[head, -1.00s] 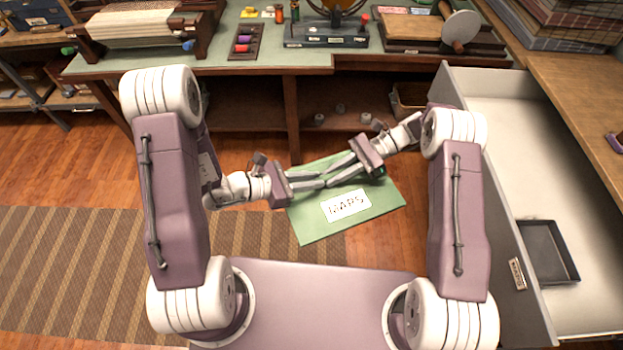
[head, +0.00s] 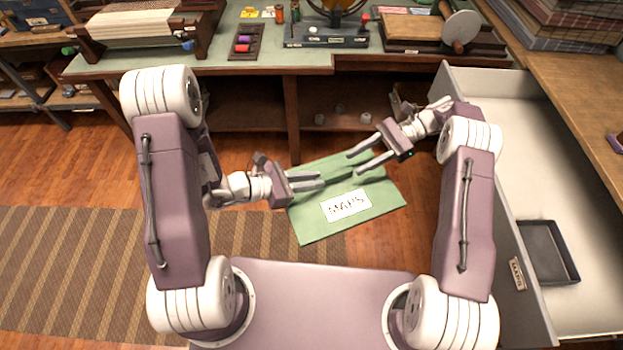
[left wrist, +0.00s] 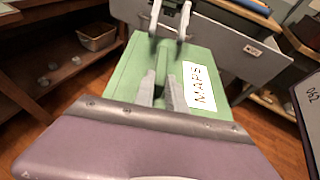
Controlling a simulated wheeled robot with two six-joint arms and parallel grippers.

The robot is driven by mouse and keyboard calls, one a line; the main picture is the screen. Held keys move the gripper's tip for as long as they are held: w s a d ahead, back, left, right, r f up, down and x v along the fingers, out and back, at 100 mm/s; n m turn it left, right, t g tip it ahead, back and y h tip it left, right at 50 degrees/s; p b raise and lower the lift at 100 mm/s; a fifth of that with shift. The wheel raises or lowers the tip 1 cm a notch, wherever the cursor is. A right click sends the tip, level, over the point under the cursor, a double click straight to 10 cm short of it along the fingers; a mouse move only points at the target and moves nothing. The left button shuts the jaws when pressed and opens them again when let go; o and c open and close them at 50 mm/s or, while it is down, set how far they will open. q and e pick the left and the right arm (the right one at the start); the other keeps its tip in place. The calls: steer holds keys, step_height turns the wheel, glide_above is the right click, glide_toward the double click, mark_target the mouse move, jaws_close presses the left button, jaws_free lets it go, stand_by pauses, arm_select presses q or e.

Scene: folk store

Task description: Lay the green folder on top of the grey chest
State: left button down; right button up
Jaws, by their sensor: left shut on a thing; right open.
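The green folder (head: 375,202), with a white MAPS label, is held in front of me above the floor. My left gripper (head: 322,180) is shut on its left part. My right gripper (head: 354,164) is open, over the folder's far right part; I cannot tell if it touches. In the left wrist view the folder (left wrist: 205,57) stretches out beyond my left fingers (left wrist: 162,82), and my right gripper (left wrist: 168,28) is at its far edge. A large grey open drawer or box (head: 490,180) stands at the right; the chest's top is not clearly identifiable.
A dark tray (head: 548,252) lies inside the grey drawer. A green-topped workbench (head: 285,62) with tools runs along the back, and a wooden counter (head: 580,90) stands at the right. A striped rug (head: 80,260) covers the floor at left.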

mark_target(376, 191)
steer(key=shift+v, duration=1.9)
steer(key=shift+a+h, duration=0.15)
steer(key=shift+h, duration=0.15)
arm_select(q)
steer(key=shift+w, duration=0.1)
arm_select(e)
steer(key=shift+s+a+n+t+h, duration=0.15)
steer(key=shift+n+t+h, duration=0.2)
steer(key=shift+h, duration=0.25)
steer(key=s+n+h, duration=0.1)
steer(key=s+h, duration=0.1)
steer(key=s+d+n+t+h, duration=0.1)
steer(key=s+h, duration=0.1)
steer(key=s+d+f+n+t+h, duration=0.1)
steer(key=s+n, duration=0.1)
steer(key=s, duration=0.1)
steer(key=shift+d+t+h, duration=0.15)
steer(key=shift+t+h, duration=0.1)
steer(key=shift+h, duration=0.15)
steer(key=s+d+n+t+h, duration=0.4)
steer(key=s+n, duration=0.3)
steer(key=s, duration=0.3)
steer(key=shift+s+d+n, duration=0.25)
steer(key=shift+d+n, duration=0.05)
steer(key=shift+n, duration=0.05)
steer(key=shift+f, duration=0.15)
